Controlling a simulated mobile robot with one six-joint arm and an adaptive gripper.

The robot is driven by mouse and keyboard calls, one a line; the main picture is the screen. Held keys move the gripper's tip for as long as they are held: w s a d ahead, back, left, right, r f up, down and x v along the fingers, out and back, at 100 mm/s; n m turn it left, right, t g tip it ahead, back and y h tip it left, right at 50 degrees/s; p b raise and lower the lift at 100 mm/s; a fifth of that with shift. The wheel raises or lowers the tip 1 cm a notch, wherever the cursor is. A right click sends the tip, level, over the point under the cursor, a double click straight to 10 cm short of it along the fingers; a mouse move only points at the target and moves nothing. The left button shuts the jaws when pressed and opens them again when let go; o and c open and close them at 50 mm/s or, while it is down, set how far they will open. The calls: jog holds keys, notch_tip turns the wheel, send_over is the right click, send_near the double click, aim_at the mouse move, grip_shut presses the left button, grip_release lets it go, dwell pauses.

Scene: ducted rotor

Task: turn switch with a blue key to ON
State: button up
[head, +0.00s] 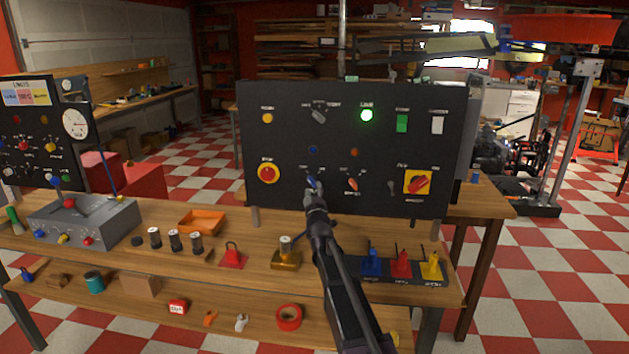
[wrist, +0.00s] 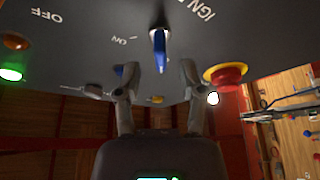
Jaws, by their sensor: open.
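The black upright panel (head: 280,95) stands at the back of the workbench. The blue key (head: 312,182) sits in a switch low on the panel, left of an orange key switch (head: 352,186). In the wrist view the blue key (wrist: 159,50) stands out from the panel between my spread fingers, just beyond their tips. My gripper (wrist: 157,78) is open and appears empty. In the head view my gripper (head: 315,197) is right at the blue key and hides the lower part of its switch.
A red stop button on yellow (head: 268,173) is left of the key; a red and yellow rotary switch (head: 418,182) is to the right. A green lamp (head: 366,115) glows above. Padlocks (head: 401,262) and a brass-coloured block (head: 286,259) stand on the bench below.

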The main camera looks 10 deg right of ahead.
aim_at(313, 184)
jog(key=shift+p+x, duration=0.35)
jog(key=shift+x, duration=1.55)
